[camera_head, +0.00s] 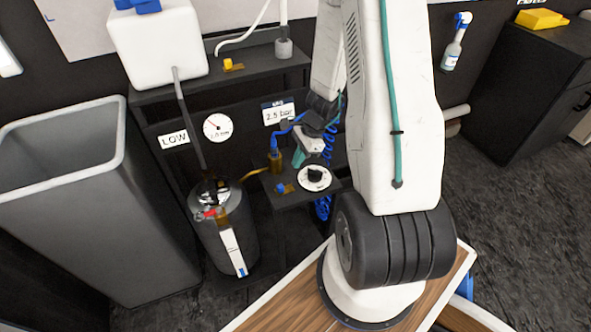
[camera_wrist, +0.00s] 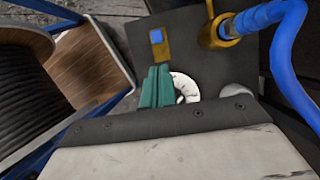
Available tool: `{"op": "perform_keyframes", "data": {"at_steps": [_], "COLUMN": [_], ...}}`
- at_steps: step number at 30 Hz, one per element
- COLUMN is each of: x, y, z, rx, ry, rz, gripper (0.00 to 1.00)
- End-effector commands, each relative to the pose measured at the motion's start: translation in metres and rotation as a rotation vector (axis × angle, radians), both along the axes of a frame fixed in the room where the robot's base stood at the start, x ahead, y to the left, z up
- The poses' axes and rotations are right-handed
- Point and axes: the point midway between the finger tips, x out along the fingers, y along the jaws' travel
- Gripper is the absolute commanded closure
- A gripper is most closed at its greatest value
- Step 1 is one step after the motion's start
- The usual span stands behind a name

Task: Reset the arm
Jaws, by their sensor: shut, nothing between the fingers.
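My arm rises from its base on the wooden top at the right of the head view and reaches down to the left. My gripper (camera_head: 299,158) has teal fingers, which also show in the wrist view (camera_wrist: 157,86). The fingers are together and hold nothing. They are over a small dark shelf (camera_head: 275,203), close to a white round dial with a black knob (camera_head: 315,177). In the wrist view, the fingers partly cover the white dial (camera_wrist: 186,87). I cannot tell whether they touch it.
A blue hose (camera_wrist: 284,14) and brass fitting (camera_wrist: 222,30) are close to my gripper. A dark pressure tank (camera_head: 228,240) stands left of the shelf, and a grey bin (camera_head: 75,200) farther left. A pressure gauge (camera_head: 217,127) and LOW sign (camera_head: 174,139) are behind. Open floor lies right.

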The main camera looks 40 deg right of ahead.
Motion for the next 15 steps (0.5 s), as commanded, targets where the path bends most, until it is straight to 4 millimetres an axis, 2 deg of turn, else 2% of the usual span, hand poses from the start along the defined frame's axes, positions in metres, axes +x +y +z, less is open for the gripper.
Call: {"op": "perform_keyframes", "data": {"at_steps": [4, 15], "x": [0.0000, 0.0002], "y": [-0.0010, -0.0004], "z": [0.0090, 0.0098], "rx": [-0.001, -0.001], "ry": [0.000, 0.001], "rz": [0.004, 0.006], "gripper": [1.00, 1.00]}}
